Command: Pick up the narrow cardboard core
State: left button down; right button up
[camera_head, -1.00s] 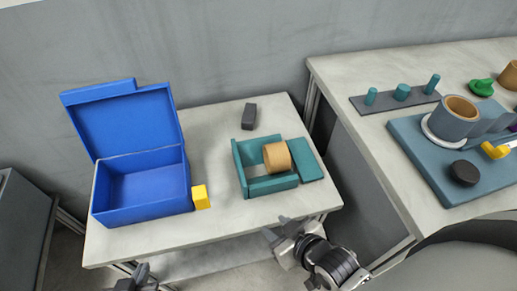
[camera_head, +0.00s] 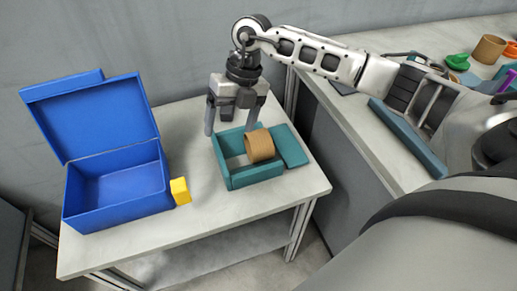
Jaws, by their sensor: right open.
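A tan cardboard core (camera_head: 260,146) lies on its side in the teal open-topped box (camera_head: 254,177), at its right side. Another tan cardboard core (camera_head: 489,49) stands on the right table at the back. I cannot tell from size alone which is the narrow one. My right gripper (camera_head: 230,128) points down over the back of the teal box, its fingers apart and empty. Its right finger is close behind the core in the box; I cannot tell whether they touch. My left gripper is not in view.
An open blue box (camera_head: 118,190) with its lid up stands on the left, with a yellow block (camera_head: 180,191) beside it. A teal panel (camera_head: 290,147) adjoins the teal box on the right. My right arm covers much of the right table. The front of the left table is clear.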

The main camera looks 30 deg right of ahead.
aim_at(259, 135)
jog(key=w+d+r+m+h, duration=0.2)
jog(key=d+h, duration=0.2)
jog(key=d, duration=0.5)
jog(key=f, duration=0.9)
jog(key=shift+s+a+p, duration=0.1)
jog(key=shift+a+p, duration=0.1)
jog(key=shift+p, duration=0.15)
jog(key=shift+a+f+p, duration=0.15)
jog(key=shift+f+p, duration=0.25)
jog(key=shift+f, duration=2.6)
jog(key=c, duration=1.1)
